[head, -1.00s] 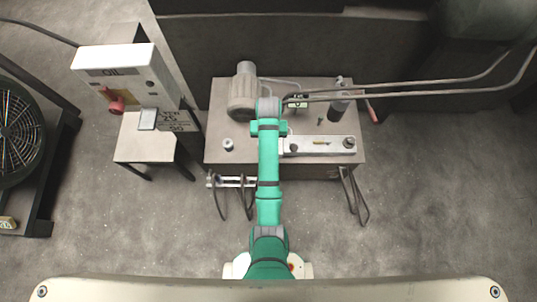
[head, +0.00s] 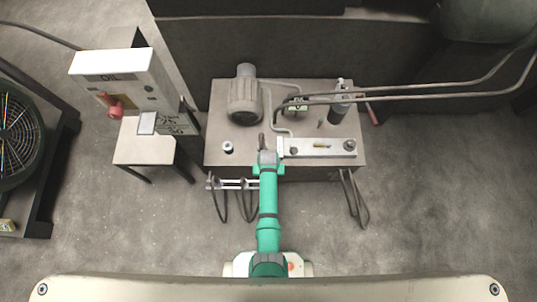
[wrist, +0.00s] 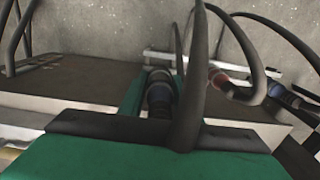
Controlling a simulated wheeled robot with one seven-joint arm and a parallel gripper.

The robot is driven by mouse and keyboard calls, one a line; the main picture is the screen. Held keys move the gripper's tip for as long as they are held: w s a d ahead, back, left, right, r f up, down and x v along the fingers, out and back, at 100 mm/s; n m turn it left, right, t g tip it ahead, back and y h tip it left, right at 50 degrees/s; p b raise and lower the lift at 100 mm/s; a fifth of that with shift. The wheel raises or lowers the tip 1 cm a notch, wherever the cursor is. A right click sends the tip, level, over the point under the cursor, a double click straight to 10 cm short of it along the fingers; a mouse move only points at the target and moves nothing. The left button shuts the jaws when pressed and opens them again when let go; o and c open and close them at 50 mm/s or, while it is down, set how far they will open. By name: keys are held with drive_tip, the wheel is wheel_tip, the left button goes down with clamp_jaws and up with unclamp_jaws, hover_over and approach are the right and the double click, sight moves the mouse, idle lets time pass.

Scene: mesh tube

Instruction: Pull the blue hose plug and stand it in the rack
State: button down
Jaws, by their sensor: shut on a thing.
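My gripper (head: 265,158) is over the front part of the steel bench. In the wrist view my green fingers (wrist: 158,98) are shut around a dark hose plug (wrist: 160,94) with a blue-grey band. A thick black hose (wrist: 187,110) rises close beside it; their join is hidden. A pale rack rail (head: 226,184) runs along the bench's front edge, left of my arm, and also shows in the wrist view (wrist: 165,56). Plug ends with red (wrist: 216,77) and blue (wrist: 284,97) bands are near the rail. The held plug's lower end is hidden.
The bench (head: 215,130) carries a motor (head: 243,101), a bar-like manifold (head: 320,148), a dark cylinder (head: 340,103) and a small knob (head: 228,147). Pipes (head: 430,93) cross its back right. Hose loops (head: 356,200) hang in front.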

drive_tip(key=shift+f, duration=2.5)
drive_tip(key=shift+f, duration=1.8)
idle(1.4)
drive_tip(key=c, duration=1.2)
unclamp_jaws()
wheel_tip(320, 180, up, 10)
drive_tip(key=shift+f, duration=0.2)
drive_tip(key=shift+r, duration=0.5)
drive_tip(key=shift+s+r, duration=0.1)
drive_tip(key=shift+s, duration=0.1)
